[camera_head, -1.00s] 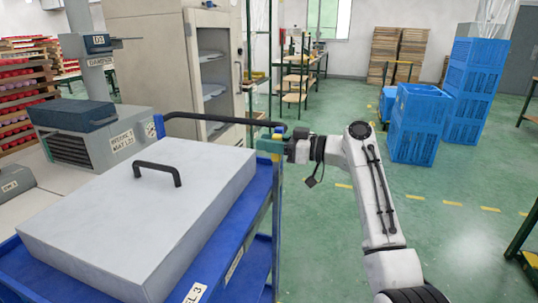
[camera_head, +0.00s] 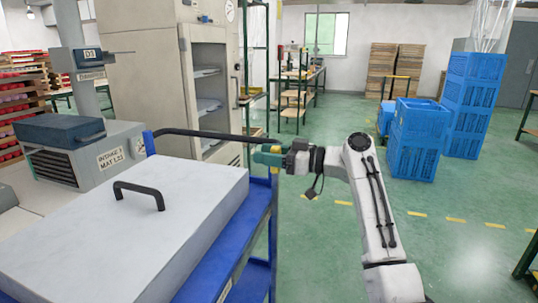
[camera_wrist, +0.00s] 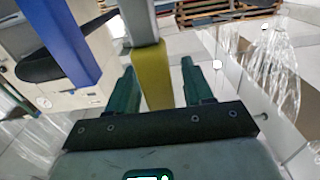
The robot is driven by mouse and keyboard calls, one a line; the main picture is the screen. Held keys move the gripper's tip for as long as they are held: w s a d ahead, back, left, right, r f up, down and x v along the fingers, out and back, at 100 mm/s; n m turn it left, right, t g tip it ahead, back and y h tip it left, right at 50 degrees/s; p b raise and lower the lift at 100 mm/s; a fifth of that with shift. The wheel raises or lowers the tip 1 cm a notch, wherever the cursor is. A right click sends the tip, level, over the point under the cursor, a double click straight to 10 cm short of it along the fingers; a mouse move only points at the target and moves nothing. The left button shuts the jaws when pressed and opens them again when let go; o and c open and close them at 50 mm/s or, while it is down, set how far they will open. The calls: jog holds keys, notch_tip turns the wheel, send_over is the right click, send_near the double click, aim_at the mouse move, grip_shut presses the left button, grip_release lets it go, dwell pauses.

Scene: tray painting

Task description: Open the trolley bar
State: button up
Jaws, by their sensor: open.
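The blue trolley (camera_head: 262,205) stands at the left in the head view. Its black bar (camera_head: 205,133) runs along its far end. My gripper (camera_head: 270,157) is at the bar's right end, by the trolley's far right corner. In the wrist view my gripper (camera_wrist: 159,66) is open, with its two green fingers on either side of a yellow-and-grey bar piece (camera_wrist: 153,75). The piece lies between the fingers; contact cannot be told. A blue trolley post (camera_wrist: 68,45) and a black curved part (camera_wrist: 45,68) show at the left there.
A grey lidded box (camera_head: 100,235) with a black handle covers the trolley top. A machine (camera_head: 75,160) stands left of it, and a tall beige cabinet (camera_head: 165,60) behind. Blue crates (camera_head: 418,140) stand at the right. The green floor between is clear.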

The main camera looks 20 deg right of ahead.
jog(key=shift+s, duration=0.1)
jog(key=v, duration=1)
jog(key=shift+s+d, duration=0.15)
jog(key=shift+d, duration=0.15)
jog(key=shift+c, duration=0.3)
